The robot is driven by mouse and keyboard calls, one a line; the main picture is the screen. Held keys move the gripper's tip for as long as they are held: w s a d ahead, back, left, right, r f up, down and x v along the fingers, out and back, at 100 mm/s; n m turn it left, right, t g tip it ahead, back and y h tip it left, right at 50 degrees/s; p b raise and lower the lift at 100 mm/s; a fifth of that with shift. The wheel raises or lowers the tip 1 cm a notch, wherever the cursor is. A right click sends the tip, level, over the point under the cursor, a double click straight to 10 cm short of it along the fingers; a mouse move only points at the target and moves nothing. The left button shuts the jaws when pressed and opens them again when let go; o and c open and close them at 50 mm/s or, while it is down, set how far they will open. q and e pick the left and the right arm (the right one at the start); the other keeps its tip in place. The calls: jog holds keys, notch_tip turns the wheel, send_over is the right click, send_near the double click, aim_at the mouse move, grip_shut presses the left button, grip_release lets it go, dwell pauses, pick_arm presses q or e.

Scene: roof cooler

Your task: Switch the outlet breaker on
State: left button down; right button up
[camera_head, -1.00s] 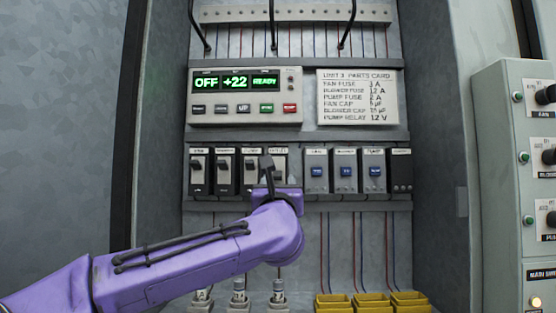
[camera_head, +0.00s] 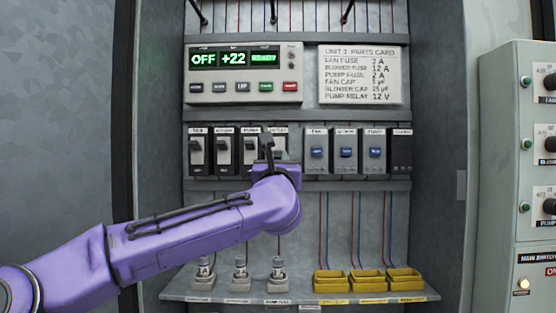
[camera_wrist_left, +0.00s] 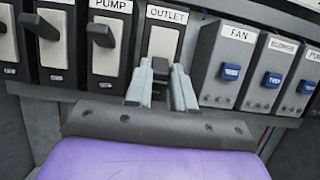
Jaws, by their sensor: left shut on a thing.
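The outlet breaker (camera_wrist_left: 162,42) is a dark housing with a pale plate, labelled OUTLET in the left wrist view. It is the rightmost of the row of breakers and shows in the head view (camera_head: 281,143), partly hidden by my left gripper (camera_head: 266,150). In the left wrist view, the grey fingers of that gripper (camera_wrist_left: 161,84) are in front of the lower part of this breaker. My right gripper is in neither current view.
The pump breaker (camera_wrist_left: 108,52) stands just left, its lever sticking out. The fan relay (camera_wrist_left: 231,70) with a blue button is close on the right. A display panel (camera_head: 243,74) reads OFF, +22, READY. Fuses and yellow trays (camera_head: 330,284) sit on the shelf below.

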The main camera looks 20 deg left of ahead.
pick_arm(q)
notch_tip(320, 180, up, 4)
jog(key=g+p, duration=0.2)
jog(key=p, duration=0.2)
jog(key=g+h+p, duration=0.1)
jog(key=g+p, duration=0.1)
jog(key=p, duration=0.2)
jog(key=g+h+p, duration=0.1)
jog(key=g+p, duration=0.1)
jog(key=p, duration=0.3)
jog(key=shift+s+r, duration=0.1)
jog(key=shift+r, duration=0.15)
jog(key=shift+g, duration=0.5)
jog(key=shift+w+r+g+h+p, duration=0.2)
jog(key=shift+r+g+h+p, duration=0.15)
jog(key=shift+g+p, duration=0.45)
jog(key=shift+a+r, duration=0.1)
jog(key=c, duration=1)
grip_release()
jog(key=shift+o, duration=0.2)
jog(key=shift+b, duration=0.3)
